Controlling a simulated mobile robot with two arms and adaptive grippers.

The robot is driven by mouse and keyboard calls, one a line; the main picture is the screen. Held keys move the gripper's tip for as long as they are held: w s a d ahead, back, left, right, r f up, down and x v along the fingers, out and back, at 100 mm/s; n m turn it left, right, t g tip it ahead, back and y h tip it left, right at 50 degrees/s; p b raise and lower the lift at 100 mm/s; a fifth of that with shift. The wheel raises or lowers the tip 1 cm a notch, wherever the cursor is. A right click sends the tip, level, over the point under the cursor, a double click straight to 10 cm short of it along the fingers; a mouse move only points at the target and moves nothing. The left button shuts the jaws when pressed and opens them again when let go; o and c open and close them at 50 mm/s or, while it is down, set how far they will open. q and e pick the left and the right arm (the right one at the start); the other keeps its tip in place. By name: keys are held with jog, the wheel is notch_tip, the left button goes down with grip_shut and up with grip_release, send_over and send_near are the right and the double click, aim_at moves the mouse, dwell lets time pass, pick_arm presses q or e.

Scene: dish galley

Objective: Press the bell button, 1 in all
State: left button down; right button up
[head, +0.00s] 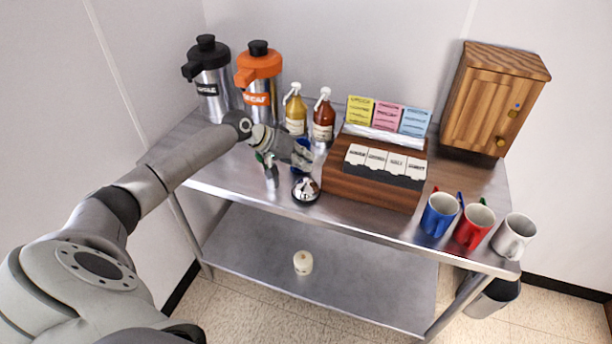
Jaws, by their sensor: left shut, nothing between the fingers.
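The bell (306,190) is a small shiny dome on a dark base. It stands near the front edge of the steel table, left of the wooden condiment box. My left gripper (305,157) is shut and empty. It reaches in from the left, above and a little behind the bell, and looks apart from it. My right gripper does not show.
Pump bottles (323,120) and two airpots (258,80) stand behind. The condiment box (370,190) is close on the bell's right. Mugs (439,214) line the right front edge. A wooden cabinet (492,100) stands at the back right. A white roll-like object (303,262) sits on the lower shelf.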

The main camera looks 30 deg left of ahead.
pick_arm(q)
notch_tip(320, 180, up, 4)
jog(key=shift+f+p, duration=0.2)
jog(key=shift+p, duration=1)
